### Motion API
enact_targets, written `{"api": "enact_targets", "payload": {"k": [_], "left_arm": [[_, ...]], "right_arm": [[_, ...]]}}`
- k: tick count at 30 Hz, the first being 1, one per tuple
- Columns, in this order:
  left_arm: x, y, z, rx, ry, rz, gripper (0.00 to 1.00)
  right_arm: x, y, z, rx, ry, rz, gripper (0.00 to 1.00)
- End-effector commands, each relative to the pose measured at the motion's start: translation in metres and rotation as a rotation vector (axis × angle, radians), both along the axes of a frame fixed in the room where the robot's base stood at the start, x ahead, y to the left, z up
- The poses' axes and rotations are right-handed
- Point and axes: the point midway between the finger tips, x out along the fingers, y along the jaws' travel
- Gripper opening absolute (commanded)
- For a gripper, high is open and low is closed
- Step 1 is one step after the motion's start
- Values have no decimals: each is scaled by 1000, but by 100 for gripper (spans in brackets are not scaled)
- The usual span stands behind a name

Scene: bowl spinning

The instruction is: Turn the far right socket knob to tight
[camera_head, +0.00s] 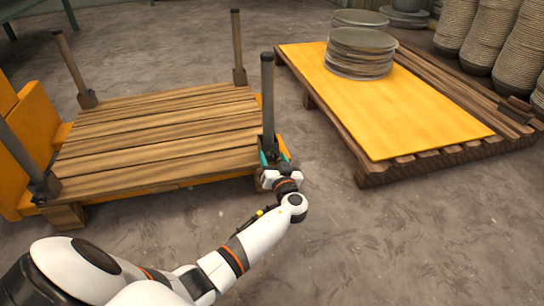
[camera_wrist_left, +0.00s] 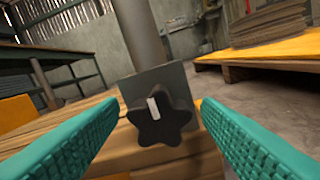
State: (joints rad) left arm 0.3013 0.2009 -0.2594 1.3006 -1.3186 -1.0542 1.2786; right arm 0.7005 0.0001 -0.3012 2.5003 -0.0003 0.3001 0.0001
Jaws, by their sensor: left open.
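In the left wrist view a dark star-shaped knob (camera_wrist_left: 160,128) with a white mark sits on a grey socket plate (camera_wrist_left: 172,78), below an upright post (camera_wrist_left: 137,30). The white mark is near upright, leaning slightly left. My left gripper (camera_wrist_left: 161,107) is open, its teal fingers either side of the knob with gaps; contact does not show. In the head view my left gripper (camera_head: 274,156) is at the pallet's near right corner post (camera_head: 268,95), its knob hidden there. Another post (camera_head: 239,48) stands at the back right corner. My right gripper is not in view.
The wooden pallet (camera_head: 160,130) has more posts at its left corners (camera_head: 75,70). To the right, a second pallet (camera_head: 445,160) carries a yellow sheet (camera_head: 400,105) with stacked round plates (camera_head: 360,55). Bare concrete floor (camera_head: 400,230) lies in front.

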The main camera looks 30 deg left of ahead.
Motion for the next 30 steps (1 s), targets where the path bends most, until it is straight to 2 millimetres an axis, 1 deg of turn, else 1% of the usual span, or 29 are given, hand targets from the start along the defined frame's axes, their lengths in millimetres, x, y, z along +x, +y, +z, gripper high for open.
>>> {"api": "enact_targets", "payload": {"k": [1,2,9,10,20,26,30], "left_arm": [[0,0,0,0,0,0,58],[0,0,0,0,0,0,55],[0,0,0,0,0,0,16],[0,0,0,-1,-1,0,13],[0,0,1,32,37,0,14],[0,0,2,108,127,0,14],[1,0,2,187,219,0,14]], "right_arm": [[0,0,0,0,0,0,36],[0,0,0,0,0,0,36],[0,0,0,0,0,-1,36],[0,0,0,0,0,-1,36],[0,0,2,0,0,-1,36],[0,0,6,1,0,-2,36],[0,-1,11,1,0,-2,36]]}}
